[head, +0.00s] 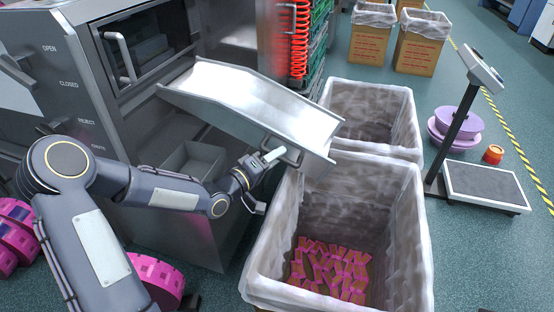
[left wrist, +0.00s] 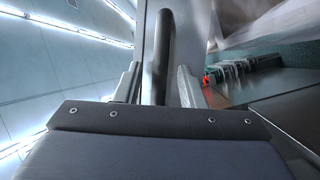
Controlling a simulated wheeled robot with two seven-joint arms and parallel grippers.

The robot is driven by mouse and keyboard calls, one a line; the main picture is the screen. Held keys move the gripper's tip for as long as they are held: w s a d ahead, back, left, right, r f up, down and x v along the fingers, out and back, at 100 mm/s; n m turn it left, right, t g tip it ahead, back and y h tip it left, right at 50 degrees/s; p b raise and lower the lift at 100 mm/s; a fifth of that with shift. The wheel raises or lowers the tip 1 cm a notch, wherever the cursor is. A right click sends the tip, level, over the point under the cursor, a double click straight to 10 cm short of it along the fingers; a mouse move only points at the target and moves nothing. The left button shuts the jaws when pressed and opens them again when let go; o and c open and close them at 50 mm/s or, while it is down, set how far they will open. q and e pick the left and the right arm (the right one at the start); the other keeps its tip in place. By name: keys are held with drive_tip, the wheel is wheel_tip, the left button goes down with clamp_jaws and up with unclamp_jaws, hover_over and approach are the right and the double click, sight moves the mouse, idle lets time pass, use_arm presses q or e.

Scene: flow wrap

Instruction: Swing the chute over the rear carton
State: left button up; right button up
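The steel chute (head: 245,95) slopes down from the machine to the right. Its lower end hangs by the rear left corner of the front carton, close to where the two cartons meet. The rear carton (head: 413,115) has a pale liner and shows no contents. The front carton (head: 422,230), also lined, holds several pink-and-brown wrapped pieces (head: 330,270). My left gripper (head: 273,156) is at the handle (head: 291,152) on the chute's near side. In the left wrist view, the dark handle bar (left wrist: 161,55) stands between its fingers, with a gap visible beside it. My right gripper is out of view.
The machine (head: 70,80) fills the left. Pink reels (head: 155,278) lie at lower left. More lined cartons (head: 420,45) stand behind.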

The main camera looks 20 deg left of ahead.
use_arm(q)
drive_tip(key=shift+w+d, duration=0.3)
drive_tip(key=shift+w, duration=0.2)
drive_tip(key=shift+c, duration=0.2)
clamp_jaws()
